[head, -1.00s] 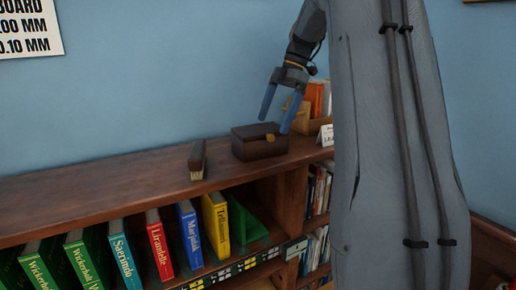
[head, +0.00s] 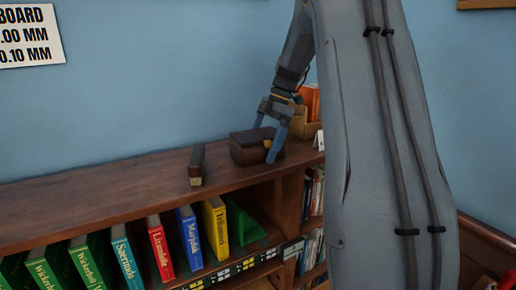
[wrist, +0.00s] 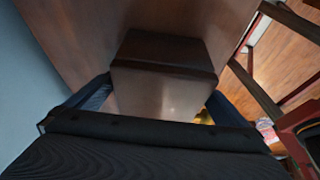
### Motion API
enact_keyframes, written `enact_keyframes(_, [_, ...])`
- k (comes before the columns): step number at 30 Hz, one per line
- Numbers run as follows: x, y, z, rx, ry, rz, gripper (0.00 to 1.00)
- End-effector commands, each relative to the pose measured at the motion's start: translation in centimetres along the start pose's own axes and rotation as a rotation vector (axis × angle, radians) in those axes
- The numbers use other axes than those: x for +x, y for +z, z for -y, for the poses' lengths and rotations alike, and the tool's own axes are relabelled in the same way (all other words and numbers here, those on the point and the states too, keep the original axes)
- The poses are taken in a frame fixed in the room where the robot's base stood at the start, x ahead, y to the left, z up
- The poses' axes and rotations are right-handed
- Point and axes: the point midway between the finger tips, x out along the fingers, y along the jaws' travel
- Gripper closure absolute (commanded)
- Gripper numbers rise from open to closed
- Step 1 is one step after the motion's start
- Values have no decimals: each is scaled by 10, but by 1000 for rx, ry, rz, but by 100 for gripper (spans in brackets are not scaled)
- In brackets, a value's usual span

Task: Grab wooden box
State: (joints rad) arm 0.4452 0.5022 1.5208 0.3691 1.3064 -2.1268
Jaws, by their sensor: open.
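The wooden box (head: 249,151) is dark brown with a lid and a brass-coloured clasp. It sits on top of the bookcase (head: 110,188). My gripper (head: 267,142) is open and reaches down at the box from above. One blue finger shows in front of the box's right side, and the other is partly hidden behind it. In the wrist view the box (wrist: 163,70) lies between the two fingers of my gripper (wrist: 155,98). I cannot tell whether the fingers touch it.
A dark brush-like block (head: 196,165) stands left of the box. A light wooden holder (head: 305,125) with orange books stands close on the right. Coloured books (head: 160,248) fill the shelf below. The bookcase top is clear to the left, and a blue wall is behind.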

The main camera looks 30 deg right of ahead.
Motion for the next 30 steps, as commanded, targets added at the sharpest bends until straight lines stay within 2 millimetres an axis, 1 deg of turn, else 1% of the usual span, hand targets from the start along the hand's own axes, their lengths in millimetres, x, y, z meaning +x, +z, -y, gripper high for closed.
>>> enact_keyframes(4, [0, 0, 0, 0, 0, 0, 0])
enact_keyframes(5, [0, 0, 0, 0, 0, 0, 2])
enact_keyframes(6, [0, 0, 0, 0, 0, 0, 8])
enact_keyframes(8, [0, 0, 0, 0, 0, 0, 19])
enact_keyframes(15, [0, 0, 0, -1, 0, 0, 59])
enact_keyframes(16, [-1, 0, 0, -1, 2, 0, 61])
enact_keyframes(24, [-4, -1, -1, -2, 3, 1, 61])
enact_keyframes(26, [-9, -3, -2, -3, 4, 1, 61])
enact_keyframes(30, [-28, -11, -2, -3, 6, 2, 61])
